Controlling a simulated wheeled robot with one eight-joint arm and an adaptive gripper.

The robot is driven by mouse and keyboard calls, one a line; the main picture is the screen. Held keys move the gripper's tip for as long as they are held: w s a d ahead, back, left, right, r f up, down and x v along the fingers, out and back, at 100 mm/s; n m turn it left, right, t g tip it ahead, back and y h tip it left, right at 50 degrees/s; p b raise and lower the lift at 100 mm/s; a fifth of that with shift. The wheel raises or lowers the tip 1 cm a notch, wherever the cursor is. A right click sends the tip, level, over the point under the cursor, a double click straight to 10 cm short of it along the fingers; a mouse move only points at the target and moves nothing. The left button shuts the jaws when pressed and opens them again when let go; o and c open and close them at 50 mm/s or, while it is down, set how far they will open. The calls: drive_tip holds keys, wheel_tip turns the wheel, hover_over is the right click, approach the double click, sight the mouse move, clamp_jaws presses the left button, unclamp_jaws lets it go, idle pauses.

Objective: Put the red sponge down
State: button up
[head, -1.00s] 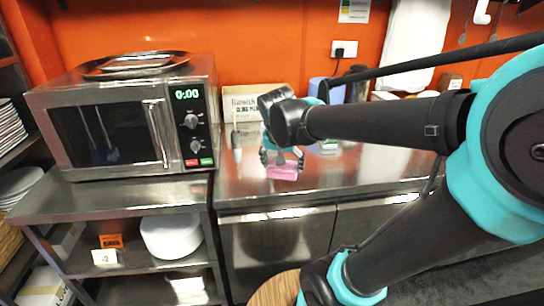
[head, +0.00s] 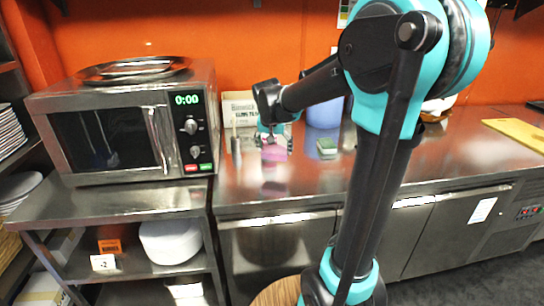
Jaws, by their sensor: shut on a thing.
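The sponge (head: 274,154) looks pink-red in the head view. It is in my gripper (head: 271,138), which is shut on it and points down over the steel counter (head: 300,184). A pinkish reflection shows on the counter below the sponge, and the sponge looks a little above the surface. The gripper's fingers are small and partly hidden by the sponge and the wrist.
A microwave (head: 125,125) with a metal tray (head: 134,68) on top stands left. A green-topped block (head: 327,147), perhaps another sponge, lies right of my gripper. A box (head: 240,104) and a blue cylinder (head: 324,112) stand behind. A yellow board (head: 515,133) lies far right. The front middle counter is clear.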

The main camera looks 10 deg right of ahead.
drive_tip(key=w, duration=0.2)
drive_tip(key=w+f, duration=0.2)
drive_tip(key=w, duration=0.1)
drive_tip(key=shift+w+f, duration=0.2)
drive_tip(key=shift+w, duration=0.1)
drive_tip(key=shift+w+f, duration=0.2)
drive_tip(key=shift+f, duration=1.95)
drive_tip(key=o, duration=1.1)
drive_tip(key=shift+f, duration=0.15)
